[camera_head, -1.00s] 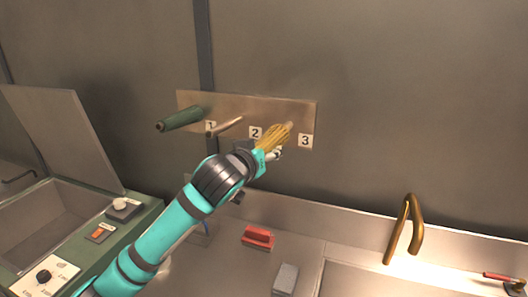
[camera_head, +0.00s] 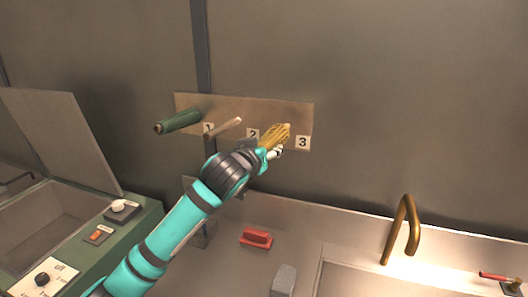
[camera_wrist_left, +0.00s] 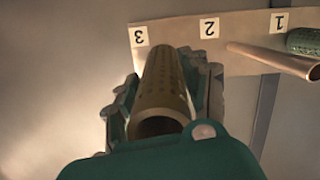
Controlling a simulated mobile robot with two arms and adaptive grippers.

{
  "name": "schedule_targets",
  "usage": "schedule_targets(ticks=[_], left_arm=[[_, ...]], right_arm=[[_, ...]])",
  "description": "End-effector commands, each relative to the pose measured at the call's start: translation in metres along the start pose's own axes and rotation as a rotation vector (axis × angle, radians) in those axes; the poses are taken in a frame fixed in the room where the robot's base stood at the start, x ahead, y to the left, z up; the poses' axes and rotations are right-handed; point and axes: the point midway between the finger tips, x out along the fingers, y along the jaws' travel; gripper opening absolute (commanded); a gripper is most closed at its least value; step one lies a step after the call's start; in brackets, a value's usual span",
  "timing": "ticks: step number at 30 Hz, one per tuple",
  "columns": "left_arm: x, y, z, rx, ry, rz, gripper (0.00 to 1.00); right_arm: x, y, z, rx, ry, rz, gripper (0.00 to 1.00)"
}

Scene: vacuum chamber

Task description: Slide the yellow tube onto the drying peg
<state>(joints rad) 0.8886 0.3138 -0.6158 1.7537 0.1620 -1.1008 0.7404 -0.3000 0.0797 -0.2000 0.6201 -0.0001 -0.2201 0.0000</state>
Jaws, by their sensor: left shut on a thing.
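The yellow tube (camera_head: 274,136) is held in front of the metal peg board (camera_head: 245,108), left of label 3; it shows ribbed and hollow in the left wrist view (camera_wrist_left: 162,85). My left gripper (camera_head: 266,150) is shut on it, with fingers on both sides in the left wrist view (camera_wrist_left: 163,90). The tube's far end is at or close to the board. I cannot tell whether a peg is inside it; no peg tip shows in its dark near opening. A bare peg (camera_head: 224,127) sticks out left of label 2. My right gripper is not in view.
A green tube (camera_head: 178,121) sits on the peg left of label 1. An open-lidded basin (camera_head: 40,215) is at left. The wall right of the board is clear.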

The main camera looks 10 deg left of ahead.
Motion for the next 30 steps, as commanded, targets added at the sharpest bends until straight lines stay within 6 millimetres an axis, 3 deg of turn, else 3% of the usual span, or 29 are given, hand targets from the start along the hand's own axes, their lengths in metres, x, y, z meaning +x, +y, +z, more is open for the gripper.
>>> schedule_targets(ticks=[15, 30], left_arm=[[0.019, 0.000, -0.003, 0.000, 0.001, 0.001, 0.09], [0.023, 0.001, -0.003, -0.001, 0.001, 0.001, 0.09]], right_arm=[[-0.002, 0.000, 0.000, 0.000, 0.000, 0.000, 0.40], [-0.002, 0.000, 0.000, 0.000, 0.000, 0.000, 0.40]])
